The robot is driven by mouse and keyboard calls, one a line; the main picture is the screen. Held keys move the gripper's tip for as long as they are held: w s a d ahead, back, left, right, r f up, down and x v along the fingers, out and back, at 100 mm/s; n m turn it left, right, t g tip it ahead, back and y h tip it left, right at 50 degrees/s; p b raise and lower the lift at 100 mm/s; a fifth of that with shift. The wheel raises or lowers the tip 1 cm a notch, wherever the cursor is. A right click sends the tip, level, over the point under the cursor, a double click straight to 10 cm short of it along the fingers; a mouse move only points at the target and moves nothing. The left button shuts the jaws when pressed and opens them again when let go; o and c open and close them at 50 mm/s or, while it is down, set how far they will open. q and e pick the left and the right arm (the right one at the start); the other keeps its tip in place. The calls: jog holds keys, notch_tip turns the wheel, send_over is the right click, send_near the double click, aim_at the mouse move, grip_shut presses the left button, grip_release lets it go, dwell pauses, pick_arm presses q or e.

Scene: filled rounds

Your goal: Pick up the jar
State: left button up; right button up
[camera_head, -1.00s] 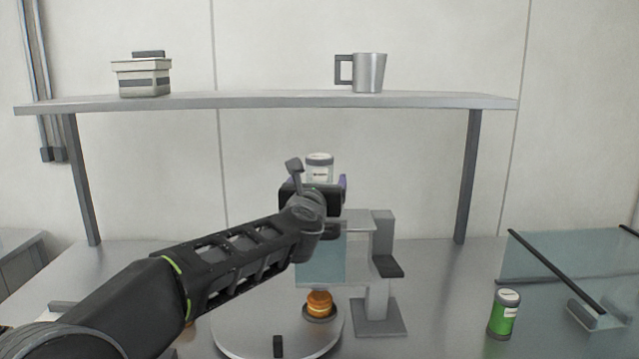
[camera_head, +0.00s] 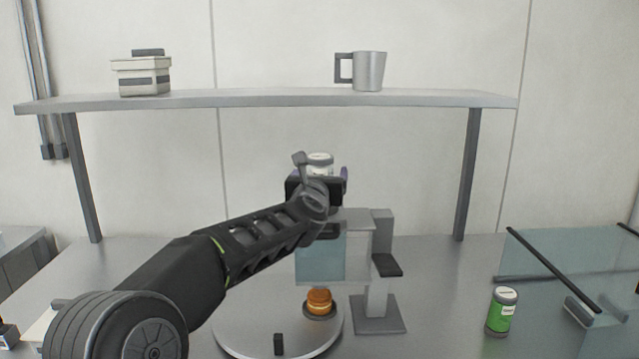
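A white jar (camera_head: 320,160) with a grey lid shows just above my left gripper (camera_head: 318,178) in the head view. Its lower part is hidden behind the gripper, so what it stands on cannot be seen. My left arm comes in from the lower left and points away toward the jar. A purple-edged finger shows at the right of the jar with a gap between them, so the gripper looks open. How deep the jar sits between the fingers cannot be told. A second jar, green with a grey lid (camera_head: 502,312), stands on the counter at the right. My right gripper is not in view.
A grey stand with a clear panel (camera_head: 384,262) is behind my arm. A small orange round item (camera_head: 319,301) sits on the round turntable (camera_head: 245,335). A shelf (camera_head: 260,101) above holds a mug (camera_head: 369,72) and a box (camera_head: 142,77). Glass panels (camera_head: 575,260) stand at right.

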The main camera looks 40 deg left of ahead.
pick_arm(q)
jog(key=shift+c, duration=0.3)
jog(key=c, duration=1.6)
jog(key=shift+c, duration=0.2)
jog(key=shift+r, duration=0.15)
notch_tip(320, 180, up, 10)
jog(key=p, duration=0.4)
jog(key=shift+p, duration=0.4)
